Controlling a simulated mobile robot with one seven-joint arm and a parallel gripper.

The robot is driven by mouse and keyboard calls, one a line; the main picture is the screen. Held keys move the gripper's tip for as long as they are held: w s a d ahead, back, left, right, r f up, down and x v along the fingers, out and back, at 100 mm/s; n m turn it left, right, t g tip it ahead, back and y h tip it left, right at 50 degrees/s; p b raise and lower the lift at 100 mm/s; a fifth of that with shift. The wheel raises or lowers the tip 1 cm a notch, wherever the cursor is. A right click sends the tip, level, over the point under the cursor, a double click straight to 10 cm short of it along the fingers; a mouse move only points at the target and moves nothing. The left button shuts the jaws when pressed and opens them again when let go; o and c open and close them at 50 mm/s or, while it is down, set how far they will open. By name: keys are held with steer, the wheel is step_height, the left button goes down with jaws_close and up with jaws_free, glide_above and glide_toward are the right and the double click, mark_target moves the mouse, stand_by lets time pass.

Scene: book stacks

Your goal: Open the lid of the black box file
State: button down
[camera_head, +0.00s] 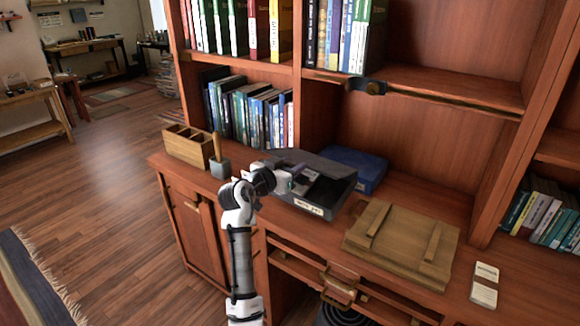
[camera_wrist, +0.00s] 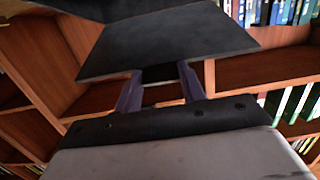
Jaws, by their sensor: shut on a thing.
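The black box file (camera_head: 340,193) rests on the wooden desk, with a pale label on its front face. Its dark lid (camera_head: 318,163) appears tilted up at an angle; how far is hard to tell. My gripper (camera_head: 303,180) is at the left part of the box file, with its fingers at the lid. In the wrist view, the two purplish fingers of my gripper (camera_wrist: 160,82) are closed on the dark edge of the lid (camera_wrist: 170,48), which spreads out beyond them. The exact contact is partly hidden by the fingers.
A blue box file (camera_head: 358,165) lies behind the black one. A wooden board with battens (camera_head: 400,243) lies to its right, and a white item (camera_head: 484,286) farther right. A wooden organizer (camera_head: 187,146) and a pen cup (camera_head: 220,167) stand left. Shelves rise behind.

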steer(key=shift+d, duration=0.2)
stand_by(0.3)
steer(key=c, duration=0.8)
jaws_free()
steer(key=shift+c, duration=0.2)
steer(key=shift+a, duration=0.15)
steer(key=b+v, duration=0.4)
steer(key=v, duration=0.9)
steer(key=shift+s+a, duration=0.15)
steer(key=shift+s, duration=0.2)
